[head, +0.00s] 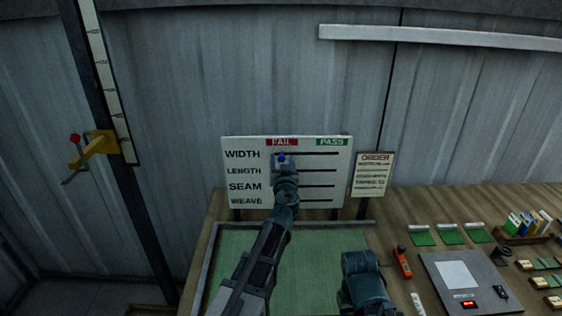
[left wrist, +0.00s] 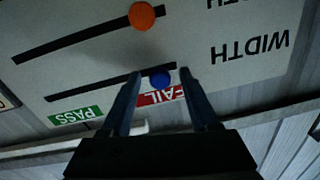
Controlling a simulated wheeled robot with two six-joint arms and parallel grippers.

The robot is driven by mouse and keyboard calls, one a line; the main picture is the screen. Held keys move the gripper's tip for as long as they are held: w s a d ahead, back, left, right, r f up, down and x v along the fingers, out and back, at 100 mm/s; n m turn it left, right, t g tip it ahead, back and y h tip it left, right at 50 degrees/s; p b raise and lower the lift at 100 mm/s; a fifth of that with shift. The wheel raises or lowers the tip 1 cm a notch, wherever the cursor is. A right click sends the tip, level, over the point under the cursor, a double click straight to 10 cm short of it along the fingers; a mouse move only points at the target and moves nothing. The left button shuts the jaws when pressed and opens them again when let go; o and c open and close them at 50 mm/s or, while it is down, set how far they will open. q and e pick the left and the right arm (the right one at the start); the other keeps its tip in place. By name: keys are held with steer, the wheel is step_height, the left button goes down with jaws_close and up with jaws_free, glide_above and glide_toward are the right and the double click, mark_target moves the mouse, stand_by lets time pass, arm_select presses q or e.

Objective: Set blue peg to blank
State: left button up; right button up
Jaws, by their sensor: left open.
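A white board (head: 237,200) stands upright against the wall with rows WIDTH, LENGTH, SEAM and WEAVE, each with a black slot. A red FAIL label (head: 282,142) and a green PASS label (head: 331,142) top it. The blue peg (head: 281,157) is in the WIDTH row, under FAIL. My left gripper (head: 283,162) is open in front of it. In the left wrist view, upside down, the blue peg (left wrist: 160,80) shows between the open fingers, nearer the left one. An orange peg (left wrist: 142,16) sits in the row beside it. My left arm hides the lower rows' pegs in the head view.
A green mat (head: 325,240) lies below the board. An order card (head: 372,174) stands to the right. An orange-red tool (head: 402,262), a grey panel (head: 440,268), green pads (head: 450,233) and a rack of coloured items (head: 515,238) lie further right.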

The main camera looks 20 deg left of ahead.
arm_select(q)
jaws_close()
stand_by(1.2)
